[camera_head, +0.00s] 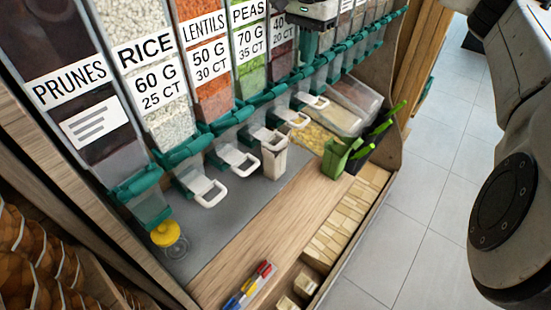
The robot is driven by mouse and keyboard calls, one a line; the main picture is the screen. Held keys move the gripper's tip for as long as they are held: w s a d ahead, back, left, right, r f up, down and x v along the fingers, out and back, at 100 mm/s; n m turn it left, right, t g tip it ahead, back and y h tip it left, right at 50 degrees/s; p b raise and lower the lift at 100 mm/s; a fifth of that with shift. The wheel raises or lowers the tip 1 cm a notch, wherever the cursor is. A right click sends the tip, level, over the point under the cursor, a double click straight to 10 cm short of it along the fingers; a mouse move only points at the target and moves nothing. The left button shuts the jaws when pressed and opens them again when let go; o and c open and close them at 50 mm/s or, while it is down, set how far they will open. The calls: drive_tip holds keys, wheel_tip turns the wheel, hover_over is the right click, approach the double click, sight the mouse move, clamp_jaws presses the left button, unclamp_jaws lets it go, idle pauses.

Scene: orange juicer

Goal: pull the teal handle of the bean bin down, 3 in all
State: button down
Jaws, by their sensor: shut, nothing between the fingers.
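A row of clear bins with teal collars runs from lower left to upper right. Labels read prunes (68,82), rice (146,48), lentils (204,32) and peas (248,12). The bin right of peas (282,40) shows "40" and "20 CT", but its name is hidden, so I cannot tell by label which is the bean bin. My gripper (314,22) is at the top edge, in front of the bins right of peas, shut with nothing seen in it. It hides part of those bins. A beige cup (274,160) stands below the white loop levers.
A grey mat (225,215) and wooden counter (270,225) lie below the bins. A green container (338,160) and black box with green handles stand at right. Pens (250,284) and wooden blocks (340,225) are at the front.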

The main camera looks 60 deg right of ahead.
sight(309, 73)
drive_tip(key=shift+f, duration=0.15)
drive_tip(key=shift+f+b, duration=0.55)
drive_tip(key=shift+f, duration=0.4)
drive_tip(key=shift+s+a+f+b, duration=0.1)
drive_tip(key=shift+s+f+b, duration=0.15)
drive_tip(key=shift+f+b, duration=0.75)
drive_tip(key=shift+s+a+f+b, duration=0.1)
drive_tip(key=shift+s+f+b, duration=0.15)
drive_tip(key=shift+f+b, duration=0.7)
drive_tip(key=shift+f+p, duration=0.25)
drive_tip(key=shift+p, duration=0.05)
drive_tip(key=shift+w+d+r+p, duration=0.1)
drive_tip(key=shift+w+r+p, duration=0.05)
drive_tip(key=shift+r+p, duration=0.8)
drive_tip(key=shift+w+d+r+p, duration=0.15)
drive_tip(key=shift+r+p, duration=0.35)
drive_tip(key=shift+r, duration=0.75)
drive_tip(key=shift+w+a+r+p, duration=0.1)
drive_tip(key=shift+w+r+p, duration=0.1)
drive_tip(key=shift+r+p, duration=0.75)
drive_tip(key=shift+r+b, duration=0.1)
drive_tip(key=shift+b, duration=0.2)
